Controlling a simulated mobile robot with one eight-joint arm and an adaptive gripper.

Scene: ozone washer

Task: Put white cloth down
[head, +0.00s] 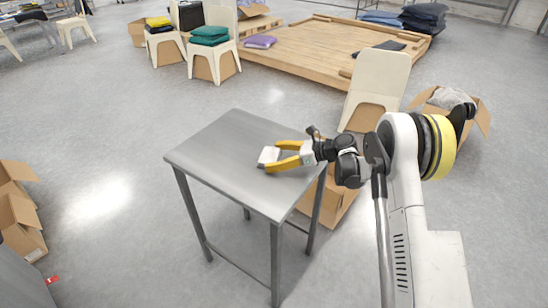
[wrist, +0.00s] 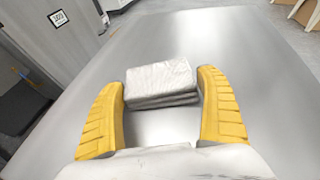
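The white cloth (wrist: 160,78) is a small folded stack of layers. In the wrist view it sits between the two yellow fingertips, with its left and right edges against them. My gripper (head: 270,155) is shut on the cloth, fingers spread to its width. In the head view the cloth (head: 267,156) shows at the fingertips, over the right part of the grey metal table (head: 215,155). The tabletop also fills much of the wrist view (wrist: 240,40). I cannot tell whether the cloth's underside touches the tabletop.
The rest of the tabletop is bare. A cardboard box (head: 335,200) stands beside the table, and a white chair (head: 378,82) stands behind it. More boxes (head: 20,215) are at the left. A wooden platform (head: 320,50) lies at the back.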

